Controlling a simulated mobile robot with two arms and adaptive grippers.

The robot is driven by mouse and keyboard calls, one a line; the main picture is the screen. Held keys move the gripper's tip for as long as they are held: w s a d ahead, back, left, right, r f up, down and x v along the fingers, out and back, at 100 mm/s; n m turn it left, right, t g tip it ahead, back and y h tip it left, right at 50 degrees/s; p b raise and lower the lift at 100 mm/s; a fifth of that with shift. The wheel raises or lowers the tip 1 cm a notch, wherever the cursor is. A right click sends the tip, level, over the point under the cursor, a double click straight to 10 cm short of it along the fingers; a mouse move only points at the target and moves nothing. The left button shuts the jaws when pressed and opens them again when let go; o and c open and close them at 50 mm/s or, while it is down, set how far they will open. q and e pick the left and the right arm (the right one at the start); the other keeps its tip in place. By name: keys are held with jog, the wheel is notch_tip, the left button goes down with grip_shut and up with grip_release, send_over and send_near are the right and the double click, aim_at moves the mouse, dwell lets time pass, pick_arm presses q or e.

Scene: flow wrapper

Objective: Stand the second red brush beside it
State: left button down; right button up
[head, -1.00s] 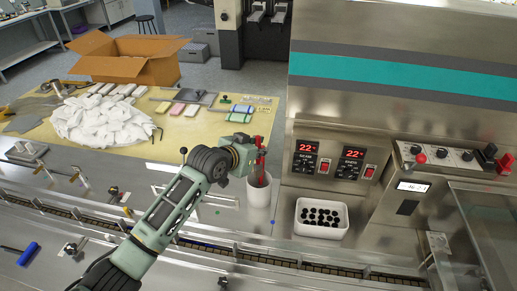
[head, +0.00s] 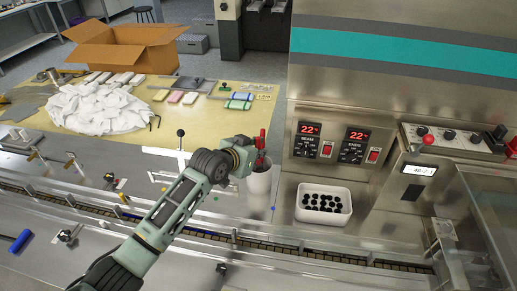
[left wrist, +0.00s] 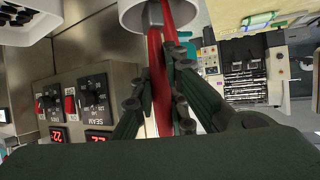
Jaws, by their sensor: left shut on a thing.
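A white cup (head: 259,184) stands on the steel machine bed, left of the control panels. A red brush (head: 261,140) stands up out of it. In the left wrist view the cup (left wrist: 128,14) is at the top, and two red handles show at its mouth, one (left wrist: 158,75) running between my fingers and another (left wrist: 171,22) beside it. A grey part shows between them. My left gripper (head: 256,156) is shut on a red brush just above the cup's rim. The brushes' lower ends are hidden inside the cup. My right gripper is not in view.
A white bin (head: 324,222) of black round pieces sits right of the cup, below the panels with red displays (head: 309,130). A guide rail and chain conveyor (head: 230,238) run in front. The yellow table (head: 190,112) behind holds a white heap and coloured blocks.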

pick_arm(q)
jog(key=shift+f, duration=0.2)
jog(key=c, duration=1.7)
grip_release()
jog(key=v, duration=1.2)
jog(key=shift+f, duration=0.1)
